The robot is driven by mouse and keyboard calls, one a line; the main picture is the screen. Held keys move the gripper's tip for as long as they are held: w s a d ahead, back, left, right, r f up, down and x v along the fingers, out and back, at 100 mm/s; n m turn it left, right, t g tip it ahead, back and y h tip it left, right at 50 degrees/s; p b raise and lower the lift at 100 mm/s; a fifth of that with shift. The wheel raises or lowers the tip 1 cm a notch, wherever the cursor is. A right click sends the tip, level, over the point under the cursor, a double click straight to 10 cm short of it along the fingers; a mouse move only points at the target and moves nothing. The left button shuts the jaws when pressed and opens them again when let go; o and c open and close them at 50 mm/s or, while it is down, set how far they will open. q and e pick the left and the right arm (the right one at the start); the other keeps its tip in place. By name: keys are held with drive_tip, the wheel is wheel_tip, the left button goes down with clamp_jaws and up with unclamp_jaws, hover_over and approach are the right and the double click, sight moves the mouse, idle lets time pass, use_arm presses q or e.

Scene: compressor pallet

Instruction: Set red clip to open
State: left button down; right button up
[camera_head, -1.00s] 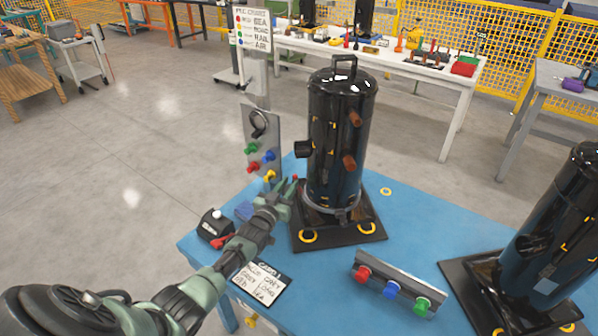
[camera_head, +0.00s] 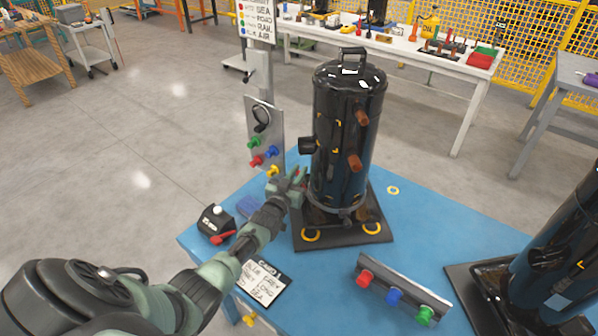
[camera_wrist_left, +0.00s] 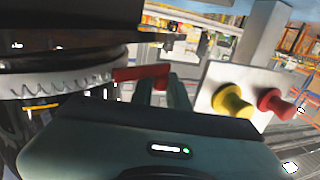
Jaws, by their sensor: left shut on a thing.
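The black compressor (camera_head: 345,130) stands upright on a dark square base plate (camera_head: 340,236) on the blue table. A pale toothed ring (camera_wrist_left: 60,84) runs around its lower part in the left wrist view. The red clip (camera_wrist_left: 140,73) sticks out sideways from that ring. My left gripper (camera_head: 294,183) is at the lower left side of the compressor. In the left wrist view its fingers (camera_wrist_left: 162,88) are shut on the outer end of the red clip. In the head view the gripper mostly hides the clip. My right gripper is not in view.
A grey panel (camera_head: 278,125) with coloured knobs stands just left of the compressor. A small black box (camera_head: 213,222) with a white button and a written card (camera_head: 262,284) lie on the blue table (camera_head: 310,285). A rail with three coloured knobs (camera_head: 405,287) is at the front right.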

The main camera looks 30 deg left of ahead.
use_arm(q)
drive_tip(key=shift+s+a+r+n+g+y+p, duration=0.15)
drive_tip(key=shift+n+y+p, duration=0.1)
drive_tip(key=shift+n+y, duration=0.25)
drive_tip(key=shift+s+r+n+g+y+p, duration=0.15)
drive_tip(key=shift+n+y+p, duration=0.15)
drive_tip(key=shift+y, duration=0.4)
drive_tip(key=n+y, duration=0.1)
drive_tip(key=s+n+g+y, duration=0.1)
drive_tip(key=y, duration=0.1)
drive_tip(key=shift+s+a+f+g, duration=0.1)
drive_tip(key=shift+a+f+g, duration=0.1)
drive_tip(key=shift+a+g, duration=0.15)
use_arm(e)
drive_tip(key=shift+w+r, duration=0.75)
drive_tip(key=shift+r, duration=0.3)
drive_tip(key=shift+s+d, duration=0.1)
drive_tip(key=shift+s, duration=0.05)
use_arm(q)
drive_tip(key=c, duration=1.7)
unclamp_jaws()
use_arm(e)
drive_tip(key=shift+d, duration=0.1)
use_arm(q)
drive_tip(key=shift+f, duration=0.1)
